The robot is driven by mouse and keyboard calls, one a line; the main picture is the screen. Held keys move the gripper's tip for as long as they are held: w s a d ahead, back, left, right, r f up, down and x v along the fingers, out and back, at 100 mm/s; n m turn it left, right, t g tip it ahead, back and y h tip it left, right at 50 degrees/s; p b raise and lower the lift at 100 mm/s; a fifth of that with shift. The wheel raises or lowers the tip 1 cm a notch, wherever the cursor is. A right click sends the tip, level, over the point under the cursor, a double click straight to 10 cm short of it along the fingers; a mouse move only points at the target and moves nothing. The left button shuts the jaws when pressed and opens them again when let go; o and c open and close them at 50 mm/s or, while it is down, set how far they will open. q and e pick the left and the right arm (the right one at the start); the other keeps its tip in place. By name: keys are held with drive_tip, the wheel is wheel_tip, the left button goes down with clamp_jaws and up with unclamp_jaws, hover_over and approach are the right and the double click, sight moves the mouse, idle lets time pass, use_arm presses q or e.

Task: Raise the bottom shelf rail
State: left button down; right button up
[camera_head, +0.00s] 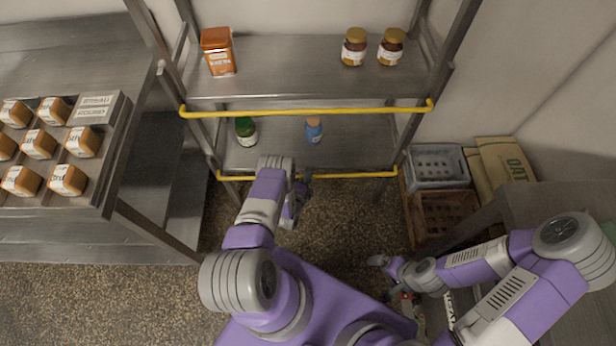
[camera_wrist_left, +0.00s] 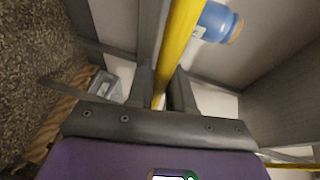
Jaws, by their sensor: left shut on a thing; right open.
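The bottom shelf rail (camera_head: 350,175) is a yellow bar across the front of the lower shelf (camera_head: 270,152), its ends at the two front posts. My left gripper (camera_head: 304,176) is shut on it near the middle of its length. In the left wrist view the yellow bar (camera_wrist_left: 178,45) passes between the two fingers (camera_wrist_left: 162,92). In the head view my left wrist hides part of the rail. My right gripper (camera_head: 379,261) is open and empty, low to the right, away from the rack.
A second yellow rail (camera_head: 300,110) crosses the upper shelf (camera_head: 290,82). A green bottle (camera_head: 246,131) and a blue jar (camera_head: 313,131) stand on the lower shelf. Crates (camera_head: 440,165) sit right of the rack.

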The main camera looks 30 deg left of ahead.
use_arm(q)
wheel_tip(320, 180, up, 6)
drive_tip(key=p, duration=0.4)
drive_tip(key=shift+r, duration=0.15)
drive_tip(key=shift+w, duration=0.1)
drive_tip(key=c, duration=1.2)
unclamp_jaws()
drive_tip(key=shift+o, duration=0.5)
drive_tip(key=p+v, duration=0.2)
drive_tip(key=v, duration=0.5)
drive_tip(key=shift+s, duration=0.35)
